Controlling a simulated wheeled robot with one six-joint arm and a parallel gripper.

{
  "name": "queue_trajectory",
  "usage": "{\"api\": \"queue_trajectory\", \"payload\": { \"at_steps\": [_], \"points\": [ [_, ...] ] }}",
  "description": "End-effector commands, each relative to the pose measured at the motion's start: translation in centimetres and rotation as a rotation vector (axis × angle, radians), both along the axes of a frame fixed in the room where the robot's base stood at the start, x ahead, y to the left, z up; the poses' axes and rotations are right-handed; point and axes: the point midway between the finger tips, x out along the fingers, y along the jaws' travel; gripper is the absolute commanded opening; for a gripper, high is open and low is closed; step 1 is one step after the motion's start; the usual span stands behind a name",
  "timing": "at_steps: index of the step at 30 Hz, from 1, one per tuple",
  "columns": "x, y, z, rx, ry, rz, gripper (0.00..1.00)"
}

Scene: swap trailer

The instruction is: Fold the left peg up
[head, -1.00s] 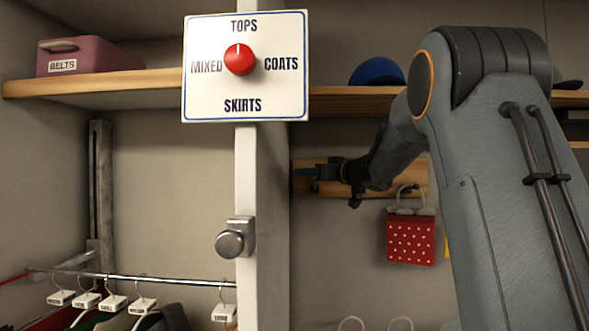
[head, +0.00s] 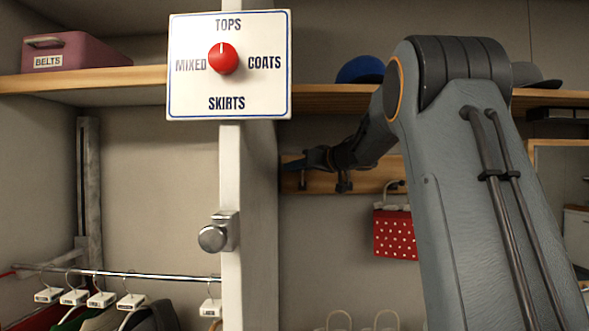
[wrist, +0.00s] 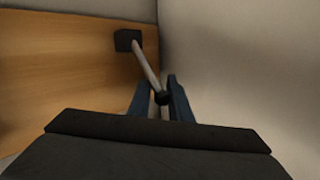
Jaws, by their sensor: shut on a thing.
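The wooden peg board (head: 385,176) is on the back wall, right of the white post. In the wrist view its bare wood (wrist: 60,70) fills the left side. The left peg (wrist: 147,66) is a pale rod with a dark round tip, standing out from a black mount (wrist: 127,40) on the board. My gripper (wrist: 158,84) is shut on this peg near its tip, one dark blue finger on each side. In the head view my gripper (head: 303,162) is at the board's left end, near its upper edge, and hides most of the left peg.
Another dark peg (head: 345,181) is right of my gripper. A red dotted bag (head: 394,234) hangs farther right. A white post (head: 230,180) carries a sign with a red knob (head: 223,58). A wooden shelf (head: 330,98) with a blue cap (head: 360,70) runs above the board.

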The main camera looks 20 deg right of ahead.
Motion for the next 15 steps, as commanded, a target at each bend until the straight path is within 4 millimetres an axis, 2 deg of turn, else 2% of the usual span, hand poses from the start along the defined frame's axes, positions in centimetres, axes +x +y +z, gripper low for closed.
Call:
{"api": "queue_trajectory", "payload": {
  "at_steps": [1,3,15],
  "points": [
    [0.07,0.31,-0.54,0.003,0.008,0.006,0.21],
    [0.06,0.26,-0.50,0.003,0.007,0.005,0.33],
    [0.01,-0.32,0.01,0.001,-0.001,-0.005,0.34]
  ]
}}
